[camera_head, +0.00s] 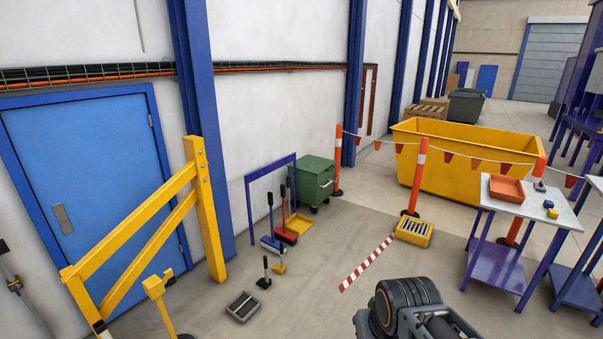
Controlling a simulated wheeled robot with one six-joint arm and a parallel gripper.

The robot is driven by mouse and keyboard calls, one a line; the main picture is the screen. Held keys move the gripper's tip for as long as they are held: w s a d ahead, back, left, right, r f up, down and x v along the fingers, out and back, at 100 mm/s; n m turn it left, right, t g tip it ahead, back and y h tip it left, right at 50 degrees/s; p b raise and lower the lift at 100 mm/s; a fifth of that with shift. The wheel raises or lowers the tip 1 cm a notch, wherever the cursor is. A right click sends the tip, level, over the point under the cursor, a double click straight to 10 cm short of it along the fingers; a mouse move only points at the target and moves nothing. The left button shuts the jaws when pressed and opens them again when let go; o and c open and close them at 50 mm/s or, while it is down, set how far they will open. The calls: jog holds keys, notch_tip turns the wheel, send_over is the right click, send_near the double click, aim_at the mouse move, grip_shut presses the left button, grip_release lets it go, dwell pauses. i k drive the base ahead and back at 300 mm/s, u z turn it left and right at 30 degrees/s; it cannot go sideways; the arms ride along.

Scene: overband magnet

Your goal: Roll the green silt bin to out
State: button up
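A green box-shaped bin (312,182) on small dark wheels stands upright on the floor against the white wall, left of the picture's middle. It has a lid and a small pale fitting on its front. I take it for the silt bin. No marking that reads "out" can be made out. Part of my arm shows at the bottom edge, well short of the bin. My gripper's fingers cannot be seen.
A blue frame (271,170) with brooms stands left of the bin, an orange post (338,160) right of it. A yellow skip (465,165) stands behind bunting. A red-white striped strip (367,262) and yellow grated box (414,232) lie nearer. Tables stand right; a yellow barrier (205,205) left.

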aim_at(312, 190)
jog(key=z, duration=0.25)
jog(key=i, duration=1.95)
jog(key=z, duration=0.2)
jog(key=i, duration=2.55)
jog(key=u, duration=0.5)
jog(key=i, duration=1.5)
jog(key=u, duration=0.25)
